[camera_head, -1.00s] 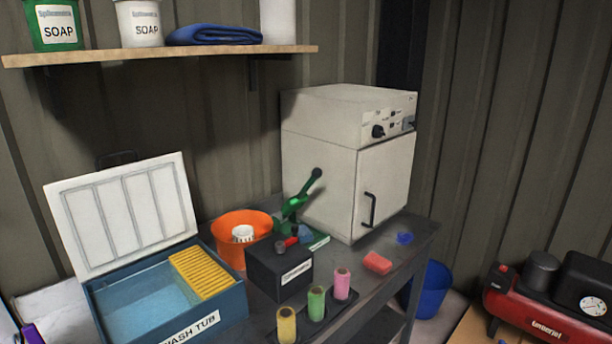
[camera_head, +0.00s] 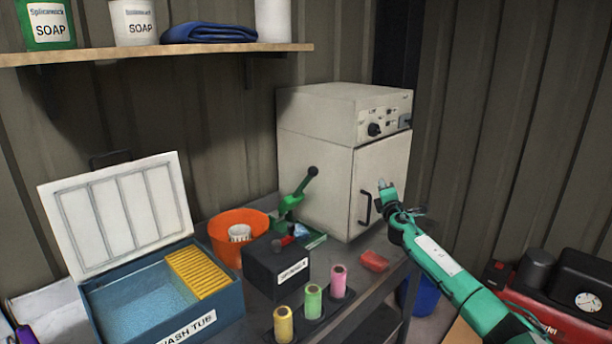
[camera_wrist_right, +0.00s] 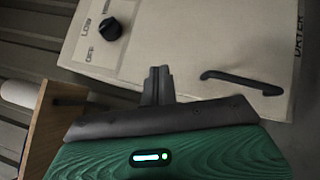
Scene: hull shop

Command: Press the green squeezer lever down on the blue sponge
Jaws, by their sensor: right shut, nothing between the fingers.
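The green squeezer lever (camera_head: 296,194) stands raised at a slant, its dark knob up beside the dryer's left side. The blue sponge (camera_head: 301,230) lies low at the squeezer's base, partly hidden behind a black box. My right gripper (camera_head: 384,186) is shut and empty in front of the dryer door, near its handle and well to the right of the lever. In the right wrist view the shut fingers (camera_wrist_right: 157,84) point at the dryer's pale face. My left gripper is not in view.
The white dryer (camera_head: 320,190) stands right behind the squeezer. An orange bowl (camera_head: 225,256) and the black box (camera_head: 262,268) crowd it at left and front. A red sponge (camera_head: 374,261), several coloured spools and an open wash tub (camera_head: 220,308) also occupy the bench.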

